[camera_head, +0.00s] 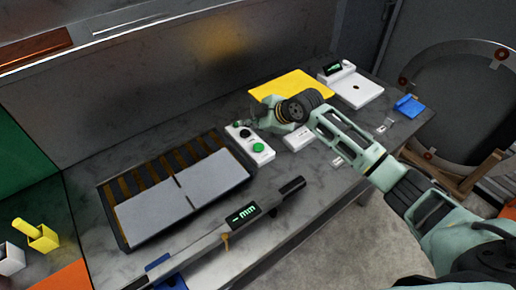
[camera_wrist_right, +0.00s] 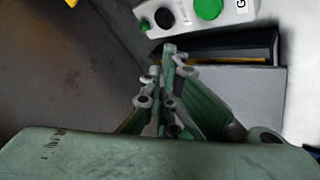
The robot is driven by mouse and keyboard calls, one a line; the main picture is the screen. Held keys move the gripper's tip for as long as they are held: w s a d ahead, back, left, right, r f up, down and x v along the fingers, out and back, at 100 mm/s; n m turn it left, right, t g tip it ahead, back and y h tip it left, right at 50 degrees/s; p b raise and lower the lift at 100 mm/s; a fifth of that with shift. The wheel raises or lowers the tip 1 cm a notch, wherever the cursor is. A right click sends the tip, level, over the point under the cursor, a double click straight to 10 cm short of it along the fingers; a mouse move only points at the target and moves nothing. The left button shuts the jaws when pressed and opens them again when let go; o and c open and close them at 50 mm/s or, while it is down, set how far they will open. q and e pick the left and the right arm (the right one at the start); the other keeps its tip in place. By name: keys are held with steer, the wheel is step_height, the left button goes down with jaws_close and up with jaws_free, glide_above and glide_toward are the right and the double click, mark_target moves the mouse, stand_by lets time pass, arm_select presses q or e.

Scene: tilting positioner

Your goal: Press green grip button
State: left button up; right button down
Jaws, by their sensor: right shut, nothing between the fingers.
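The green button (camera_head: 258,147) sits on a white control box (camera_head: 262,157) on the bench, next to a black button (camera_head: 245,133). In the right wrist view the green button (camera_wrist_right: 208,9) is at the top, with the black button (camera_wrist_right: 164,18) to its left. My right gripper (camera_head: 238,124) is shut and empty, just behind and above the box's left end in the head view. In the right wrist view its closed fingertips (camera_wrist_right: 169,48) point toward the box and appear apart from the green button. My left gripper is not in view.
A black tray (camera_head: 122,240) with two grey plates lies left of the box. A torque-wrench-like tool with a display (camera_head: 243,214) lies in front. A yellow sheet (camera_head: 300,85) and a white scale-like device (camera_head: 358,91) are behind. A yellow holder (camera_head: 43,239) stands far left.

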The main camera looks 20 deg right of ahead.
mark_target(254, 148)
step_height(254, 148, down, 3)
steer(key=shift+s+d+f+b, duration=0.1)
steer(key=shift+s+b, duration=0.05)
steer(key=shift+b, duration=0.9)
step_height(254, 148, down, 3)
steer(key=shift+b, duration=1.1)
steer(key=shift+f, duration=0.25)
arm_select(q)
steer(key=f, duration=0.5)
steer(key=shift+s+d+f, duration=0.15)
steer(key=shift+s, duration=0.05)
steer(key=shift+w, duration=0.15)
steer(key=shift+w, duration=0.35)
